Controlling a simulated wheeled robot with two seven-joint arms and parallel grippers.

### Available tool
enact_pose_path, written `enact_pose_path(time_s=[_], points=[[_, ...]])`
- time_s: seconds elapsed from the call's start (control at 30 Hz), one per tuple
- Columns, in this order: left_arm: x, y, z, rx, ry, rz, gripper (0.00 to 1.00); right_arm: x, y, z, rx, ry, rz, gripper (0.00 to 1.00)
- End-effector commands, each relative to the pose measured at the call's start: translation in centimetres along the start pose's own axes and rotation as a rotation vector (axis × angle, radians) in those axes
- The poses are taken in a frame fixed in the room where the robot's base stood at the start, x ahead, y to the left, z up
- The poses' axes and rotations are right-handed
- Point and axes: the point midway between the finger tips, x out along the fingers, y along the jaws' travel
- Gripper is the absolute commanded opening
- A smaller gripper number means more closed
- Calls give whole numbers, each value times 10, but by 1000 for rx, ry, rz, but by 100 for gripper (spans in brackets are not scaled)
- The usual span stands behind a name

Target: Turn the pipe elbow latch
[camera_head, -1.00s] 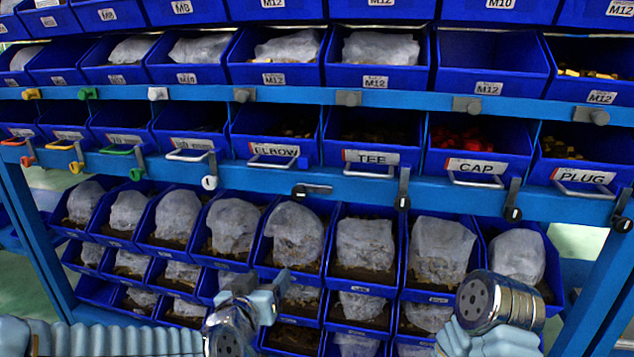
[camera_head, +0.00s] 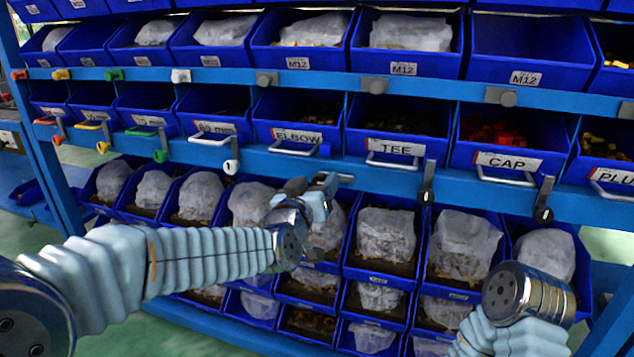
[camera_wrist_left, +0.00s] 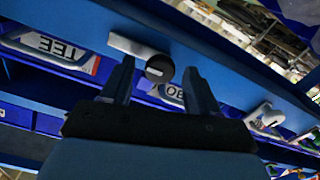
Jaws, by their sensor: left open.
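The elbow latch (camera_head: 346,178) is a grey bar under the blue bin labelled ELBOW (camera_head: 297,136). It lies about level along the blue rail, and my left gripper hides part of it in the head view. In the left wrist view the latch (camera_wrist_left: 133,47) shows its light bar and round dark knob. My left gripper (camera_head: 312,188) is open just below the rail. In the wrist view its two fingers (camera_wrist_left: 158,75) stand on either side of the knob, and I cannot tell if they touch it. My right gripper is out of view.
Other latches hang down along the rail: a white-tipped one (camera_head: 232,155) to the left, grey ones under TEE (camera_head: 427,183) and CAP (camera_head: 544,200). Wire bin handles (camera_head: 394,162) stick out above the rail. Bagged-part bins (camera_head: 387,236) fill the lower rows. My right arm is at lower right.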

Motion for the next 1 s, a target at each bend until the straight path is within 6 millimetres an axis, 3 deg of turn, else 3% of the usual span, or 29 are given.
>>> enact_pose_path(time_s=[0.37, 0.73, 1.0], points=[[8, 0, 0, 1, 0, 1, 60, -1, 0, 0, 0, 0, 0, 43], [8, 0, 0, 1, 0, 1, 5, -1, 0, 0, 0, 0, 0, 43], [7, -1, 1, -28, 1, 0, 4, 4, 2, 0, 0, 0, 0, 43]])
